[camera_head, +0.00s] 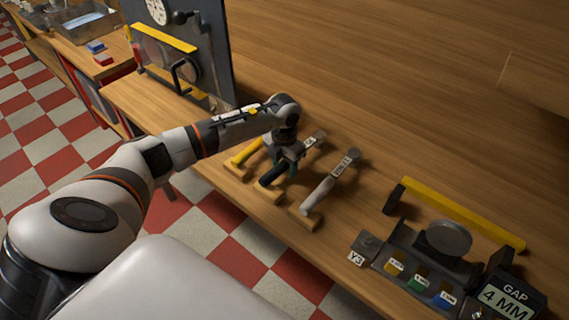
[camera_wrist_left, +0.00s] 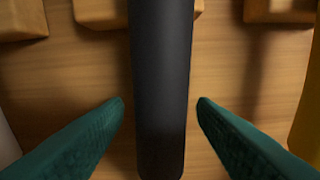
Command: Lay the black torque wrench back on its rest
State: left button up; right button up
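The black torque wrench (camera_head: 271,177) lies among two other wrenches on the wooden bench, its handle end over a small wooden rest (camera_head: 262,193) and its grey head further back. In the left wrist view its dark handle (camera_wrist_left: 162,80) runs down the middle and crosses a wooden block (camera_wrist_left: 99,14) at the top; I cannot tell if it touches the block. My left gripper (camera_head: 285,163) is over the black wrench. Its green fingertips (camera_wrist_left: 160,108) are open on either side of the handle, with a visible gap on both sides. My right gripper is out of view.
A yellow-handled wrench (camera_head: 246,152) lies to the left and a grey one (camera_head: 320,192) to the right, both close by. A fixture with a yellow bar (camera_head: 460,213) and a gap display (camera_head: 507,300) stand at right. A dark panel (camera_head: 205,45) stands behind left. The bench behind the wrenches is clear.

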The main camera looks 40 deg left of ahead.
pick_arm(q)
notch_tip(320, 180, up, 11)
jog(key=shift+f+b, duration=0.2)
jog(key=shift+b, duration=0.95)
jog(key=shift+s+r, duration=0.1)
jog(key=shift+r, duration=0.6)
